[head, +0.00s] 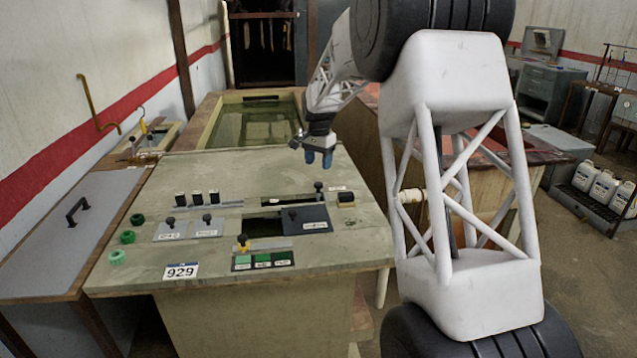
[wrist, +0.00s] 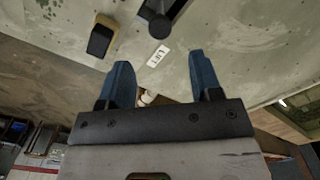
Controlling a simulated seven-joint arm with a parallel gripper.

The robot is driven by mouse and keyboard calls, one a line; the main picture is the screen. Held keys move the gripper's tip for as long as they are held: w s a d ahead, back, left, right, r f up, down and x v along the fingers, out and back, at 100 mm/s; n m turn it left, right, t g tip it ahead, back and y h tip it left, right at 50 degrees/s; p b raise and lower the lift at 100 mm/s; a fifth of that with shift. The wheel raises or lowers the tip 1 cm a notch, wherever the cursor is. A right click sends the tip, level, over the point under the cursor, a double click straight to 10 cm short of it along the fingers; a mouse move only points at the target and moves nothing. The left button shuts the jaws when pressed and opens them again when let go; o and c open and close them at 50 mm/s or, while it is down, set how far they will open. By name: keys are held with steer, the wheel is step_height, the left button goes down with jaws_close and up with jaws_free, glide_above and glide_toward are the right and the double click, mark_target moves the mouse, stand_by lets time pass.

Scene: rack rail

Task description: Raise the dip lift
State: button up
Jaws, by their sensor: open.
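A dark round knob (head: 318,186) stands at the right end of a dark slot on the sloping grey-green panel (head: 225,165). It also shows at the top of the wrist view (wrist: 159,24), just beyond a small white label reading LIFT (wrist: 158,56). The label also shows beside the knob in the head view (head: 337,188). My gripper (head: 318,160) hangs above the panel, over the knob side, with its blue fingers pointing down. In the wrist view my gripper (wrist: 159,62) is open, its fingers apart and empty. The knob lies ahead of the fingertips and looks untouched.
A liquid-filled tank (head: 255,122) lies behind. Canisters (head: 603,187) stand far right.

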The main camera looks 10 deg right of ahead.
mark_target(319, 183)
steer(key=shift+f, duration=0.1)
steer(key=shift+f, duration=3.85)
steer(key=shift+r, duration=0.1)
jaws_close()
